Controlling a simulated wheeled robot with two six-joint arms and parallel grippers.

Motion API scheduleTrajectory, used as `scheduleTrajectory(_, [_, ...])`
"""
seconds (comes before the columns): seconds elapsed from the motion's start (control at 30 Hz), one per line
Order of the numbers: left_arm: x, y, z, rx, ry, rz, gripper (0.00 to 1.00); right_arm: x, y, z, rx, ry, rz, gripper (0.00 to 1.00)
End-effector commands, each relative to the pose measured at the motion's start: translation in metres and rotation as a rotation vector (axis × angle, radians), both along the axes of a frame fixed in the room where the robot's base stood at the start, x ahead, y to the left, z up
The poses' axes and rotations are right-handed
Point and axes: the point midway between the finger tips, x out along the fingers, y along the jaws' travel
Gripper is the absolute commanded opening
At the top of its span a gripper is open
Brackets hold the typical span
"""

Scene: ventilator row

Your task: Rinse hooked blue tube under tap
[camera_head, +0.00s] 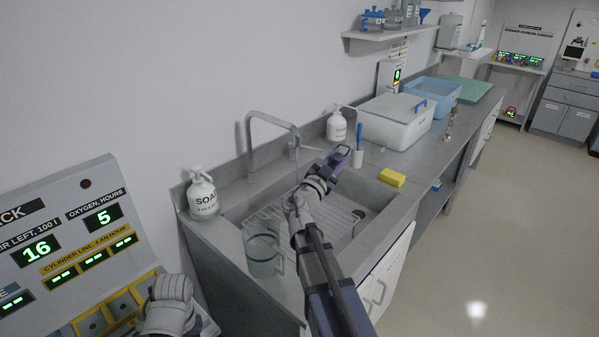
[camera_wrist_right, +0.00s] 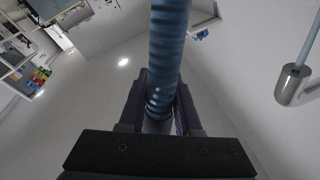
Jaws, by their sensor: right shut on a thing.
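My right gripper (camera_head: 340,156) is over the far side of the sink (camera_head: 345,195), to the right of the tap. In the right wrist view it is shut on the ribbed blue tube (camera_wrist_right: 168,55), which runs away between the fingers. The tube's hook and ends do not show clearly. The tap (camera_head: 268,118) arches over the sink, with its spout apart from the gripper. A metal nozzle (camera_wrist_right: 292,86) with a thin pale-blue line shows at the right of the wrist view, apart from the tube. My left arm shows at the lower left; its fingers are hidden.
A soap bottle (camera_head: 202,194) stands at the sink's left corner, and a clear jug (camera_head: 263,255) at its near side. Another white bottle (camera_head: 336,126), a blue-handled brush (camera_head: 359,138) and a yellow sponge (camera_head: 392,177) are close by. A lidded white bin (camera_head: 396,124) stands beyond.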

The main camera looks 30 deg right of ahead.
Motion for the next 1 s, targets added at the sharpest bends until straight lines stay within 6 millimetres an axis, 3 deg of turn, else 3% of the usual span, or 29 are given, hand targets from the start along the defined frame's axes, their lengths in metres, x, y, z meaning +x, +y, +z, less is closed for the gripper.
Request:
scheduleTrajectory(0.6, [0.0,0.0,0.038,0.0,0.0,0.0,0.47,-0.034,-0.029,0.038,0.0,0.0,-0.001,0.0])
scheduleTrajectory(1.0, [0.0,0.0,0.037,0.0,0.0,0.0,0.47,-0.035,-0.031,0.037,0.0,0.0,0.0,0.0])
